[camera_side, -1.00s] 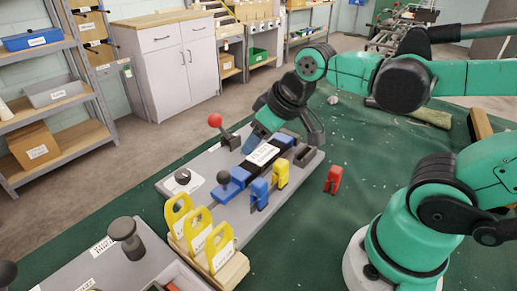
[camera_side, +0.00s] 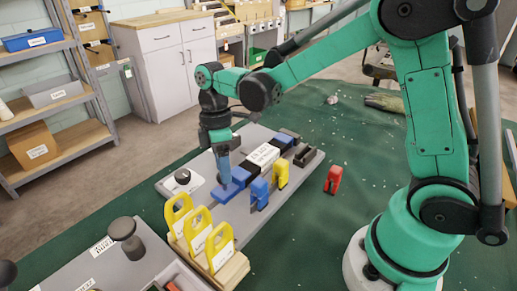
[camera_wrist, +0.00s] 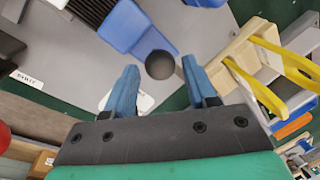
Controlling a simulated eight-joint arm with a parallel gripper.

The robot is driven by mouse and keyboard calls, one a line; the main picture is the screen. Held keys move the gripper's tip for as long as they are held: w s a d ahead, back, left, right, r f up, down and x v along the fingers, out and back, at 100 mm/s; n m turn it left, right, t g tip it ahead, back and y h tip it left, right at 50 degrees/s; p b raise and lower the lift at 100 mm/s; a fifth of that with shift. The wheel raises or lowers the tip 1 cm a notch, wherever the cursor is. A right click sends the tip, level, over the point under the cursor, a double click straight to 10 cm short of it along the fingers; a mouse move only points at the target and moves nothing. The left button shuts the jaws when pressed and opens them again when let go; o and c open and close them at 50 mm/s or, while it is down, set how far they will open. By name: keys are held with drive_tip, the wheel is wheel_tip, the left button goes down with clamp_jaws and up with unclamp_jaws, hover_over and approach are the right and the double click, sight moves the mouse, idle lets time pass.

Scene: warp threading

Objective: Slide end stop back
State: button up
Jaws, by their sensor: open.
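The blue end stop (camera_side: 226,192) lies at the near left end of the grey fixture board (camera_side: 172,188), in line with a black block and a white labelled block (camera_side: 263,155). In the wrist view the blue stop (camera_wrist: 130,22) carries a dark round knob (camera_wrist: 160,65). My gripper (camera_side: 223,180) points down over the stop in the side view and partly covers it. In the wrist view my gripper (camera_wrist: 158,78) is open, with its blue fingers apart and the knob showing between and just beyond the tips. I cannot tell whether either finger touches it.
A yellow clip (camera_side: 280,174) and a blue clip (camera_side: 259,193) stand beside the row. Yellow tags (camera_side: 200,228) stand in a wooden rack close to the stop. A black knob (camera_side: 182,176) is left of it. A red clip (camera_side: 333,180) sits on the green mat.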

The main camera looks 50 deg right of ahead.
drive_tip(key=shift+s+a+f, duration=0.1)
drive_tip(key=shift+s+f, duration=0.05)
drive_tip(key=shift+f, duration=0.55)
drive_tip(key=shift+s+a+f, duration=0.1)
drive_tip(key=shift+f, duration=0.55)
clamp_jaws()
idle(0.4)
